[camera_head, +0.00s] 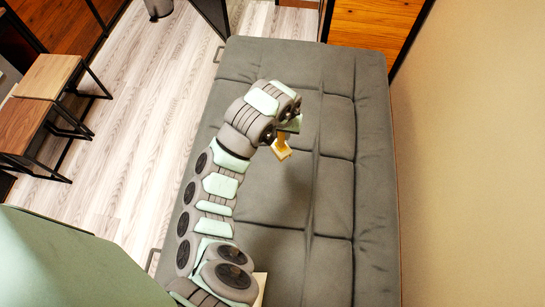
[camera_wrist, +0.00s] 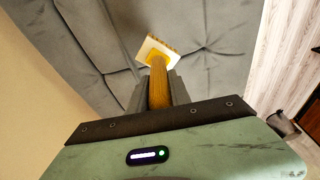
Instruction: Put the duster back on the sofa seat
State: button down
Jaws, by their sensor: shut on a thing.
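The duster (camera_head: 283,149) has a yellow-orange handle and a pale, block-like head. My gripper (camera_head: 289,128) is over the grey sofa seat (camera_head: 265,205), around the middle of its length. In the wrist view my gripper (camera_wrist: 159,92) is shut on the handle of the duster (camera_wrist: 158,75), and the pale head sticks out beyond the fingertips. The tufted grey sofa (camera_wrist: 90,40) fills the background there. I cannot tell whether the duster's head touches the seat or hangs just above it.
Two wooden stools (camera_head: 48,76) with black legs stand on the pale wood floor at the left. A beige wall (camera_head: 470,150) runs along the sofa's right side. An orange wooden panel (camera_head: 375,25) is beyond its far end. The seat around the gripper is clear.

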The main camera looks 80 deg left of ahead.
notch_tip(320, 180, down, 22)
jog(key=s+b, duration=0.2)
jog(key=b, duration=0.4)
jog(key=shift+s+n, duration=0.3)
jog(key=shift+s, duration=0.1)
jog(key=c, duration=1.2)
grip_release()
jog(key=r+p, duration=0.1)
jog(key=r, duration=0.3)
jog(key=d+r+p, duration=0.1)
jog(key=r, duration=0.3)
jog(key=d+r+p, duration=0.1)
jog(key=r, duration=0.3)
jog(key=shift+s+p, duration=0.25)
jog(key=shift+p, duration=0.15)
